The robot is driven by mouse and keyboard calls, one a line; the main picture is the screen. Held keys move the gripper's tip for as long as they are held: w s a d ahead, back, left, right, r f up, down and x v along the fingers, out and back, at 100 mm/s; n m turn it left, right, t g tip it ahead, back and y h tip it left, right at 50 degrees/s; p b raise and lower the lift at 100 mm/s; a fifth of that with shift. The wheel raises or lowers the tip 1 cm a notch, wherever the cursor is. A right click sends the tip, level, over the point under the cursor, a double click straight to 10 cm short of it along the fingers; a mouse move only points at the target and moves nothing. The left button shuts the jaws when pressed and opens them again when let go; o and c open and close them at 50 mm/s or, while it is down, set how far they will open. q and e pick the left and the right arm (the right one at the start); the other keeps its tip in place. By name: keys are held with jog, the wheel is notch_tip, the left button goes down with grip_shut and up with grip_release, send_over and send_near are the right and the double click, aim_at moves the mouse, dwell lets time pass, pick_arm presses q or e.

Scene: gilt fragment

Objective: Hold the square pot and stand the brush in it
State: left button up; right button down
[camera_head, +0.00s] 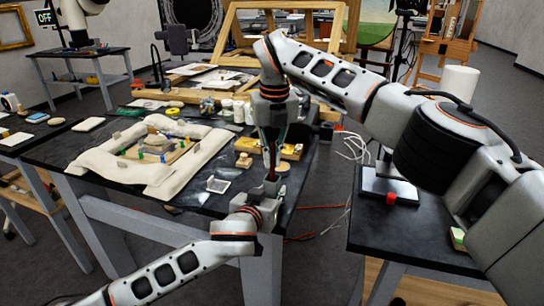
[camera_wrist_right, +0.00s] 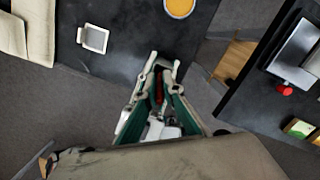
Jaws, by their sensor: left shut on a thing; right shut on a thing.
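My right gripper (camera_head: 271,145) points down above the table's front edge, shut on the thin, dark red brush (camera_head: 271,160). The brush also shows as a red strip (camera_wrist_right: 158,88) between the fingers in the right wrist view. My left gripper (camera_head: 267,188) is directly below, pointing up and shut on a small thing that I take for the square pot. The pot is mostly hidden by the fingers, so its shape is not clear. The brush's lower end is close to the left fingertips; I cannot tell whether it is inside the pot.
A small white square dish (camera_head: 218,184) lies on the black table left of the grippers. A padded cream frame (camera_head: 110,175) with small coloured pieces is further left. A second dark table (camera_head: 420,225) with a red knob-like thing (camera_head: 391,198) stands right, across a floor gap.

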jog(key=shift+f, duration=0.95)
dwell(1.1)
jog(key=c, duration=2.5)
grip_release()
jog(key=o, duration=0.6)
jog(key=shift+r, duration=3.05)
